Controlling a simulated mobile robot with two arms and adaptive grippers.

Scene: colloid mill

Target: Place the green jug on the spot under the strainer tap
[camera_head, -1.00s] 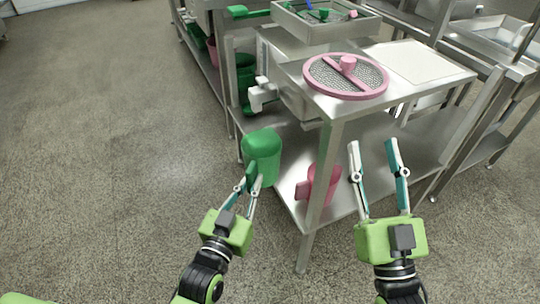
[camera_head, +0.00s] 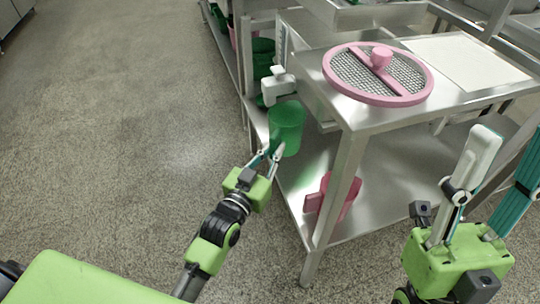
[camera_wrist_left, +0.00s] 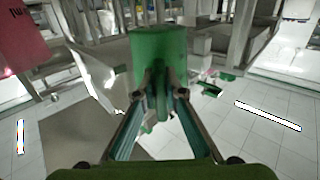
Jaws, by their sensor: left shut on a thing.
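The green jug (camera_head: 287,126) is upright in the head view, just below the white tap (camera_head: 277,86) on the table's left side. My left gripper (camera_head: 270,152) is shut on the jug's handle; the wrist view also shows the jug (camera_wrist_left: 160,58) between the fingers (camera_wrist_left: 160,97). I cannot tell whether the jug's base touches the lower shelf (camera_head: 290,180). The spot under it is hidden. My right gripper (camera_head: 500,165) is open and empty, at the right in front of the table.
A pink round strainer (camera_head: 378,75) lies on the steel tabletop beside a white board (camera_head: 470,60). A pink jug (camera_head: 338,195) stands on the lower shelf behind the front table leg (camera_head: 340,190). Open floor lies to the left.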

